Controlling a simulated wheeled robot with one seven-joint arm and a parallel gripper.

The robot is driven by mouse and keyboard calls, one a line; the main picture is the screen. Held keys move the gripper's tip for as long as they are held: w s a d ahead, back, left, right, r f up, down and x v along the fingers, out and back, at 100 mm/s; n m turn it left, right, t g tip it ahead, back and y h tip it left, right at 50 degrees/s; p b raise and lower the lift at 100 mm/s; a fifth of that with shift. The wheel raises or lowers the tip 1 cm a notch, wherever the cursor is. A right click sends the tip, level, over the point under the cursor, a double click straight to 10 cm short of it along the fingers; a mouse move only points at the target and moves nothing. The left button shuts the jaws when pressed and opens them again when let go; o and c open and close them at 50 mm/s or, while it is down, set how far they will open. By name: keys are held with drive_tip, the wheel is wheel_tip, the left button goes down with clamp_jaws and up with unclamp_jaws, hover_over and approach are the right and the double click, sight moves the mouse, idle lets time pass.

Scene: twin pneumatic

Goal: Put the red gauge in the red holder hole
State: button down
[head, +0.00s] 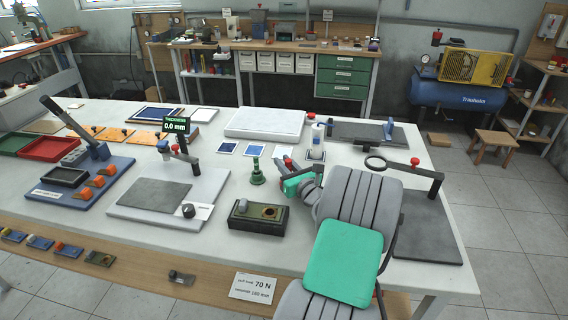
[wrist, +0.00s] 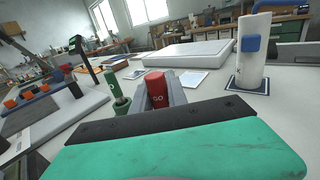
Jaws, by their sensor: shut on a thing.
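The red gauge (wrist: 156,90), a red cylinder marked GO, stands between the grey fingers of my gripper (wrist: 160,97). In the head view its red end (head: 288,162) shows at the tip of my gripper (head: 291,171), above the table. My gripper is shut on it. A dark block-shaped holder (head: 245,225) lies in front and to the left of my gripper. It has a grey cylinder at its left and a round brownish hole (head: 268,212) at its right. I cannot tell whether this hole is the red one. The gauge is apart from this block.
A green gauge (head: 257,174) stands just left of my gripper, also in the wrist view (wrist: 119,98). A white-and-blue upright piece (head: 316,141) stands behind my gripper.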

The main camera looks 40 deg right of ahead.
drive_tip(key=c, duration=1.3)
unclamp_jaws()
drive_tip(key=shift+r, duration=0.2)
drive_tip(key=v, duration=1.2)
drive_tip(key=shift+s+f, duration=0.1)
